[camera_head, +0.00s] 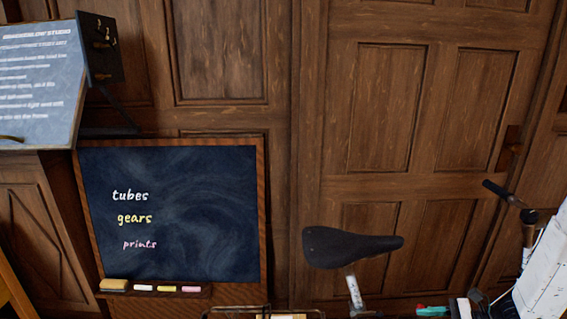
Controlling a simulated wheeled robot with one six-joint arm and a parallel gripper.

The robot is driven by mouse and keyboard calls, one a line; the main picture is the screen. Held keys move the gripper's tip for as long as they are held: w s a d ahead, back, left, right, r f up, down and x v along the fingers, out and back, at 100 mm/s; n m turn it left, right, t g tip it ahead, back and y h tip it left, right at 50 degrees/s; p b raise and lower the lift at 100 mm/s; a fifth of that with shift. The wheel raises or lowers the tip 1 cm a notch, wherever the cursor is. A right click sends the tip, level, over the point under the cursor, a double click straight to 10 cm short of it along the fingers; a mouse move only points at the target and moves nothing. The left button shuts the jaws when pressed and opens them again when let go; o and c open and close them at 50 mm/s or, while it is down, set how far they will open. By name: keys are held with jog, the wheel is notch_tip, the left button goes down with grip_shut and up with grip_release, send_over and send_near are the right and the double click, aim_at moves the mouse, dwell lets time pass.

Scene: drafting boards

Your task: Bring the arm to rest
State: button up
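My gripper does not show in the head view, and I cannot make out any part of my arm there. Whether it holds anything is hidden from me.
A chalkboard (200,200) reading "tubes", "gears", "prints" leans at the wooden wall. A tilted blue board (38,85) stands upper left. A bicycle saddle (345,247) and handlebar (510,195) stand before the wooden door (380,110). A white panel-like object (548,275) fills the lower right.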

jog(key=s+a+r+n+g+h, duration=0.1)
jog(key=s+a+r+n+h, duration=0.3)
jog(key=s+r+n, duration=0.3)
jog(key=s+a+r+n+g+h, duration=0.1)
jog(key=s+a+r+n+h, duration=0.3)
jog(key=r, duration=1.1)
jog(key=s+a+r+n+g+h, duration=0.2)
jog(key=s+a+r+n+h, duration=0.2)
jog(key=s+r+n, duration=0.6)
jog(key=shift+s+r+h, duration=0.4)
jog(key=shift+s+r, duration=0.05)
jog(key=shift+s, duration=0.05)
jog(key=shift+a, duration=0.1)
